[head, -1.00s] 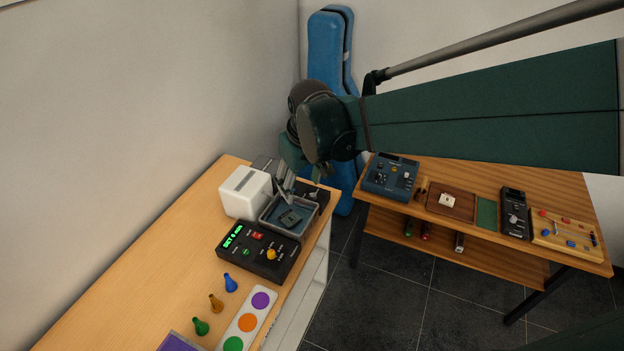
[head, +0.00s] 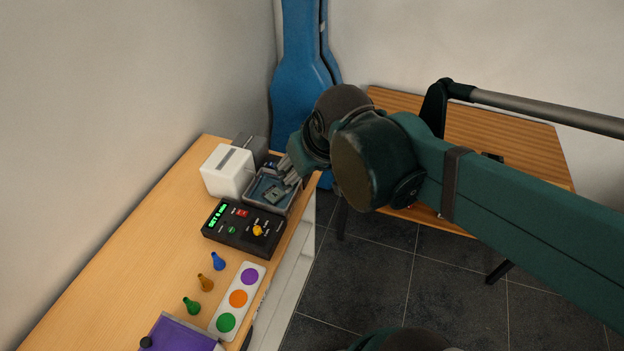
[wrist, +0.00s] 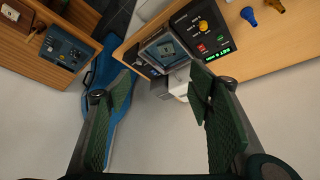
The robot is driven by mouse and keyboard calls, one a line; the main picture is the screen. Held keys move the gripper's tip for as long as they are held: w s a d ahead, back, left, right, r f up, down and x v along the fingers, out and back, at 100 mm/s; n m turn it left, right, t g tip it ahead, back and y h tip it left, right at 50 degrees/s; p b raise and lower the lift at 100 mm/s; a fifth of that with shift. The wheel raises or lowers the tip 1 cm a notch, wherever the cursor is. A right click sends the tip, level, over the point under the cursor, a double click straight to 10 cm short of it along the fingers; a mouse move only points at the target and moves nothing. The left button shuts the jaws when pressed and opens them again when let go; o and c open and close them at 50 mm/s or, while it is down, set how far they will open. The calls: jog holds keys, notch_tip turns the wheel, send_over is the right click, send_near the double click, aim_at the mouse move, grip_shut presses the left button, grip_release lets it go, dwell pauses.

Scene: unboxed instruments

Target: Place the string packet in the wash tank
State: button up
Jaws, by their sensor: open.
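The wash tank (head: 294,201) is a grey open tray with a bluish inside near the right edge of the light wooden table. A small dark greenish flat item, which looks like the string packet (head: 275,196), lies inside the tank. In the wrist view the tank (wrist: 145,52) is beyond my fingertips, with a small item (wrist: 167,50) in it. My gripper (head: 290,168) is at the tank's back right side in the head view, apparently above it. In the wrist view my gripper (wrist: 162,82) is open, with nothing between its fingers.
A white box (head: 228,172) stands left of the tank, and a black control box (head: 243,228) with a green display in front. Small coloured bottles (head: 205,283) and a dotted white strip (head: 238,299) are nearer. A second wooden table (head: 500,140) and blue case (head: 300,85) are behind.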

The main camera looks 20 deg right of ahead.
jog(key=shift+m+t, duration=0.4)
jog(key=shift+t, duration=0.2)
jog(key=s, duration=0.4)
jog(key=shift+d+r, duration=0.1)
jog(key=shift+d, duration=0.1)
notch_tip(320, 180, down, 9)
jog(key=b, duration=0.9)
dwell(0.7)
